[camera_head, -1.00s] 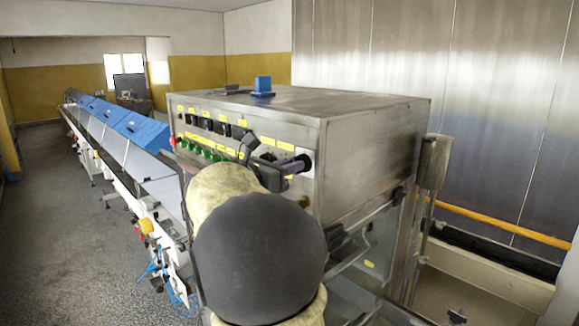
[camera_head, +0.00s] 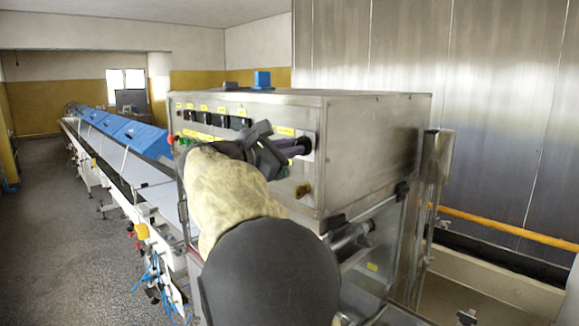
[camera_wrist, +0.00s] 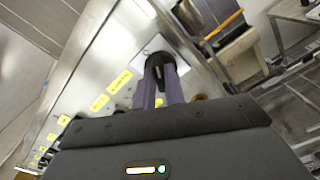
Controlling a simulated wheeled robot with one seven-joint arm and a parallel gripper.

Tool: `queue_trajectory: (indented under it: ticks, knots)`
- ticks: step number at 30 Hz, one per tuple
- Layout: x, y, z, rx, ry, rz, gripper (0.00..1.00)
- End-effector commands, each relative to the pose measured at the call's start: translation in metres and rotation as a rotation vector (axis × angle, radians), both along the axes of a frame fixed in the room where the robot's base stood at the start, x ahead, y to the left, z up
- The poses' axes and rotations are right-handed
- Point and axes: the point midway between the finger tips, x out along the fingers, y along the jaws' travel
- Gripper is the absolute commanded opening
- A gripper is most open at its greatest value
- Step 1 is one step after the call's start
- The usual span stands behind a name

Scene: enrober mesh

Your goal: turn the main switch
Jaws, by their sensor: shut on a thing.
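The main switch is a black rotary knob (camera_wrist: 158,66) on a pale plate at the near right end of the steel control panel. In the wrist view my gripper (camera_wrist: 162,77) has its two purple-grey fingers closed on the knob, one on each side. In the head view my gripper (camera_head: 300,147) meets the panel at the same corner, and the knob is mostly hidden behind its fingers. My forearm covers part of the lower panel.
The steel control cabinet (camera_head: 375,150) carries black switches (camera_head: 205,118) and yellow labels along its front. A blue object (camera_head: 262,80) sits on top. A long conveyor with blue covers (camera_head: 135,137) runs away to the left. Grey floor (camera_head: 60,220) lies open at far left.

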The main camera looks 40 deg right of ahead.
Motion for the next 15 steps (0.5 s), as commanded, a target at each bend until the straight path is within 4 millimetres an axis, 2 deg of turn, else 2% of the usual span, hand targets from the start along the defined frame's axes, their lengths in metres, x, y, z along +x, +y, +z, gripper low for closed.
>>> queue_trajectory:
  ticks: [1,15]
  knots:
    - [-0.0005,-0.0002,-0.0069,0.002,-0.049,0.000,0.00]
    - [-0.0017,0.0000,-0.0072,0.036,-0.494,0.000,0.00]
